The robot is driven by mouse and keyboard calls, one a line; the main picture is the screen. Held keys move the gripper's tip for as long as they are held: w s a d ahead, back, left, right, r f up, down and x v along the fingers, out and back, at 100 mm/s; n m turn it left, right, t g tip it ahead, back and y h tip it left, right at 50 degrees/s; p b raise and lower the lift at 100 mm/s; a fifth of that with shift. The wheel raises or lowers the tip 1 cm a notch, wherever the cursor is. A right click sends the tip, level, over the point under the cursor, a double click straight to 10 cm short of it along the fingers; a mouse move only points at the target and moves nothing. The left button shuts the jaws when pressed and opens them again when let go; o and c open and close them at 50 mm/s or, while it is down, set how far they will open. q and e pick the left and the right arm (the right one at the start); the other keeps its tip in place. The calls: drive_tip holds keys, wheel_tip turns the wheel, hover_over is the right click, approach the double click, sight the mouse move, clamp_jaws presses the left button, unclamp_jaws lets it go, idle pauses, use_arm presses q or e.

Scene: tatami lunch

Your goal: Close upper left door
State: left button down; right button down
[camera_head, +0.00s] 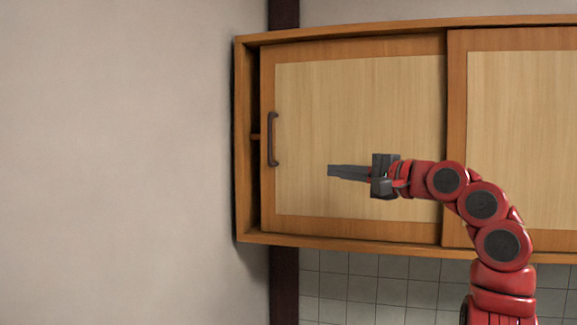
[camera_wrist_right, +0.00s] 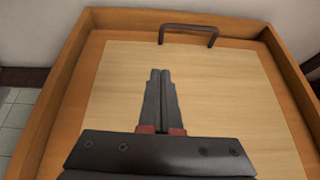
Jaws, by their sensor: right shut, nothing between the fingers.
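The upper left door (camera_head: 350,100) is a sliding wooden panel with a pale centre in the wall cabinet. A narrow dark gap shows between its left edge and the cabinet's left side. Its dark handle (camera_head: 272,139) is upright near that edge; the handle also shows at the top of the right wrist view (camera_wrist_right: 188,30). My right gripper (camera_head: 330,171) is shut and empty in front of the door panel, to the right of the handle and pointing left towards it. I cannot tell whether it touches the panel. My left gripper is not in view.
The cabinet frame (camera_head: 242,140) surrounds the doors. A second sliding door (camera_head: 522,120) is at the right. A plain wall (camera_head: 120,160) fills the left side, with a dark post (camera_head: 284,285) beside the cabinet. Grey tiles (camera_head: 370,290) lie below the cabinet.

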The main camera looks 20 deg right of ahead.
drive_tip(key=p, duration=0.6)
approach(275, 164)
drive_tip(key=w, duration=0.2)
drive_tip(key=w+d, duration=0.1)
drive_tip(key=w, duration=0.1)
drive_tip(key=shift+r, duration=0.15)
drive_tip(key=shift+w+a+p, duration=0.25)
drive_tip(key=shift+a+p, duration=0.05)
drive_tip(key=shift+a, duration=0.3)
drive_tip(key=shift+w+a+p, duration=0.2)
drive_tip(key=shift+a+p, duration=0.1)
drive_tip(key=shift+a, duration=0.3)
drive_tip(key=shift+w+a+p, duration=0.15)
drive_tip(key=shift+a+p, duration=0.15)
drive_tip(key=shift+a, duration=0.45)
